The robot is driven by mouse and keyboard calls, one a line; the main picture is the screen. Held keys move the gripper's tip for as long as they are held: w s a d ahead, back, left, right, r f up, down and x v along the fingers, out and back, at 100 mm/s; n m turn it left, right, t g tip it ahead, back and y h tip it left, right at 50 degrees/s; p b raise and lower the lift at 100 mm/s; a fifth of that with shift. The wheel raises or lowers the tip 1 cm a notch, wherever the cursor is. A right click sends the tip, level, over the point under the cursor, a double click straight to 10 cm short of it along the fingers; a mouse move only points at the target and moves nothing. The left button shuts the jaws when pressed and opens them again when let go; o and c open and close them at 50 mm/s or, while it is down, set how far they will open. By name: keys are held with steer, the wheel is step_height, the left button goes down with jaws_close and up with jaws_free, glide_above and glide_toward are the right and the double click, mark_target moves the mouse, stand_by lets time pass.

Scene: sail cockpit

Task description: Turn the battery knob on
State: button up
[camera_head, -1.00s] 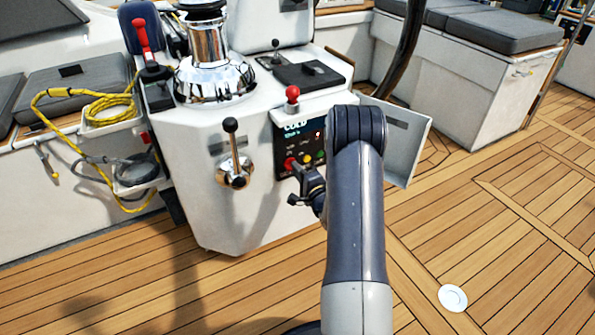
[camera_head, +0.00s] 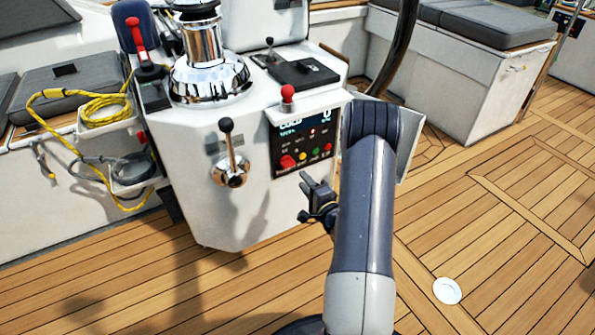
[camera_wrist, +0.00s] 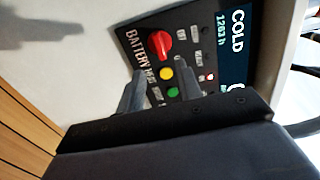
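The red battery knob (camera_head: 288,162) sits at the lower left of the black control panel (camera_head: 297,139) on the front of the white console. It also shows in the wrist view (camera_wrist: 160,44), beside the word BATTERY, with a long raised grip. I cannot tell whether it stands at on or off. My gripper (camera_head: 306,181) is below and in front of the panel, apart from the knob. In the wrist view my gripper (camera_wrist: 160,67) has its two fingers spread with nothing between them. The knob lies just beyond the fingertips.
Yellow and green buttons (camera_wrist: 166,73) are close to the knob. A chrome lever (camera_head: 229,155) with a black ball is left of the panel. A red-knobbed lever (camera_head: 287,94) stands above it. An open white flap (camera_head: 411,145) is right of it, behind my arm.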

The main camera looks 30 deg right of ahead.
mark_target(291, 166)
steer(key=shift+s, duration=1.65)
steer(key=shift+w, duration=0.1)
steer(key=w+b, duration=0.1)
steer(key=w, duration=0.4)
steer(key=w+b, duration=0.1)
steer(key=w, duration=0.5)
steer(key=shift+a, duration=0.2)
steer(key=shift+s, duration=0.15)
steer(key=shift+n, duration=0.3)
